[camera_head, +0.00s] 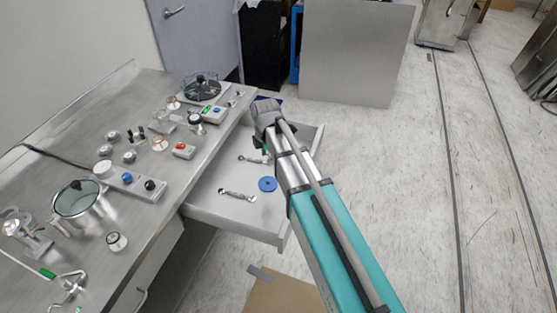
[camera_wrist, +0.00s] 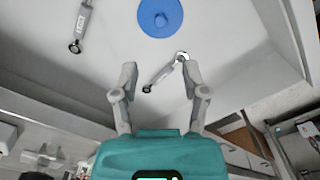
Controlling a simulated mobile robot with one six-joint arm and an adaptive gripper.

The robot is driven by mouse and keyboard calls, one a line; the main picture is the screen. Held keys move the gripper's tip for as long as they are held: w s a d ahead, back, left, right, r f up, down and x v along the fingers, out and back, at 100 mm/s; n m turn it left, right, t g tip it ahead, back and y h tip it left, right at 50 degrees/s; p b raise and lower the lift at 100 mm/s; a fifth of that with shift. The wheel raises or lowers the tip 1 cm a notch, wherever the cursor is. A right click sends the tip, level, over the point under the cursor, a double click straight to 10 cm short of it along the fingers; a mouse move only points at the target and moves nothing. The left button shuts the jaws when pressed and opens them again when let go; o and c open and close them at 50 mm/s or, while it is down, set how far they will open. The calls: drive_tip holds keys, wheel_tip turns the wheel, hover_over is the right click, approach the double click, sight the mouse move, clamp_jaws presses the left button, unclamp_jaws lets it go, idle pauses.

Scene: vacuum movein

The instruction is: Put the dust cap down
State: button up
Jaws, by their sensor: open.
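A round blue cap (camera_head: 267,184), which looks like the dust cap, lies flat in the open drawer (camera_head: 240,223). It also shows at the top of the wrist view (camera_wrist: 160,16), with a small raised knob in its middle. My gripper (camera_wrist: 160,74) is open and empty, its two fingers spread apart over the drawer. The cap is beyond the fingertips and not touched by them. In the head view my arm hides most of the gripper and part of the drawer.
The steel bench (camera_head: 150,210) beside the drawer carries a pot (camera_head: 80,201), switch boxes and small parts. Bare drawer floor surrounds the cap.

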drive_tip(key=s+d+m, duration=0.1)
drive_tip(key=d+m, duration=0.2)
drive_tip(key=s+d+m, duration=0.2)
drive_tip(key=d+m, duration=0.2)
drive_tip(key=s+d+m, duration=0.2)
drive_tip(key=d+m, duration=0.1)
drive_tip(key=shift+s+d+m, duration=0.2)
drive_tip(key=shift+d+m, duration=0.05)
drive_tip(key=shift+m, duration=0.05)
drive_tip(key=s+d+m, duration=0.7)
drive_tip(key=d+m, duration=0.2)
drive_tip(key=m, duration=0.3)
drive_tip(key=shift+s+d, duration=0.15)
drive_tip(key=shift+s, duration=0.1)
